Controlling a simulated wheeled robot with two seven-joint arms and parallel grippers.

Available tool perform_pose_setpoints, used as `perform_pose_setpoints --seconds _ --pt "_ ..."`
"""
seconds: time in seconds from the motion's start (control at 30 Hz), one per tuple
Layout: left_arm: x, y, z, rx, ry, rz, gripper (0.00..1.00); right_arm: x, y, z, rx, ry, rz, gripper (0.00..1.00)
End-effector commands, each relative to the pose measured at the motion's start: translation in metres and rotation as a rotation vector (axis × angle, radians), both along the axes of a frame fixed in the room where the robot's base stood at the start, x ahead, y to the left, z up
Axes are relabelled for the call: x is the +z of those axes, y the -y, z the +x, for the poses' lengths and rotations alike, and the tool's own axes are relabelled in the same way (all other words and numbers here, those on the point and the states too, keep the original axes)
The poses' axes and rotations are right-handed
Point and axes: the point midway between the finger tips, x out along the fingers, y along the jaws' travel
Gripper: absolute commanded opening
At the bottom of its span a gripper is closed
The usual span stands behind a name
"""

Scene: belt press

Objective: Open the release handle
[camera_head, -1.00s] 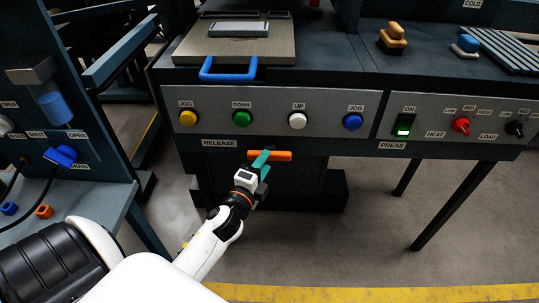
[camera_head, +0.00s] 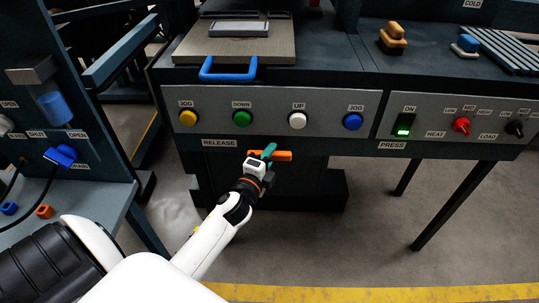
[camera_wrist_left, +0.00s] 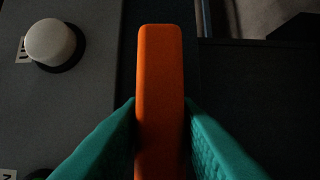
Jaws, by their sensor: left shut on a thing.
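The orange release handle (camera_head: 284,155) is a short bar below the RELEASE label, under the front button panel, and lies roughly level in the head view. My left gripper (camera_head: 265,153) has its teal fingers around it. In the left wrist view the orange handle (camera_wrist_left: 160,90) runs up the middle of the picture, and the teal fingers (camera_wrist_left: 161,140) press on it from both sides. The gripper is shut on the handle. The handle's pivot end is hidden by the fingers. My right gripper is not in view.
Above the handle is a panel with yellow (camera_head: 188,118), green (camera_head: 242,118), white (camera_head: 297,121) and blue (camera_head: 352,122) buttons. A blue-handled plate (camera_head: 228,69) lies over it. A side panel with a blue valve lever (camera_head: 61,156) stands at left. The floor in front is clear.

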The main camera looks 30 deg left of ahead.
Motion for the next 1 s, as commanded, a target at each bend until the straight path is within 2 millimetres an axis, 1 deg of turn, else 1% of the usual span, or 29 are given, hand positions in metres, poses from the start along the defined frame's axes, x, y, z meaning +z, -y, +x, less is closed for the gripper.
perform_pose_setpoints --seconds 0.07,0.13,0.27,0.37,0.5,0.67,0.7,0.8,1.0 --pt "-0.001 0.001 -0.001 0.0 -0.002 0.0 0.0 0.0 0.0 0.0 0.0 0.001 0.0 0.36" --pt "-0.001 0.005 -0.007 -0.001 -0.003 -0.002 0.0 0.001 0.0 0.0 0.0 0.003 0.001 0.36" --pt "-0.002 0.018 -0.027 -0.002 -0.005 -0.006 0.0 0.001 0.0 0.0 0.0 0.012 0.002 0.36" --pt "-0.002 0.023 -0.037 -0.001 -0.003 -0.004 0.0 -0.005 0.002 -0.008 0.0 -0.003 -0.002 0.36" --pt "-0.001 0.025 -0.039 -0.001 -0.002 -0.002 0.0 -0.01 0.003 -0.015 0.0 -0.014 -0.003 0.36" --pt "-0.001 0.024 -0.039 -0.001 -0.002 -0.002 0.0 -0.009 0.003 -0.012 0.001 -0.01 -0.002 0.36" --pt "-0.001 0.024 -0.039 -0.001 -0.002 -0.002 0.3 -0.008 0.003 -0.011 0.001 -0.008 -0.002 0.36" --pt "-0.001 0.024 -0.039 -0.001 -0.002 -0.001 0.45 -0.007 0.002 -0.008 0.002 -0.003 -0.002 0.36" --pt "0.0 0.024 -0.039 0.0 -0.001 0.0 0.45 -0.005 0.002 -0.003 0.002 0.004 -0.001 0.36"
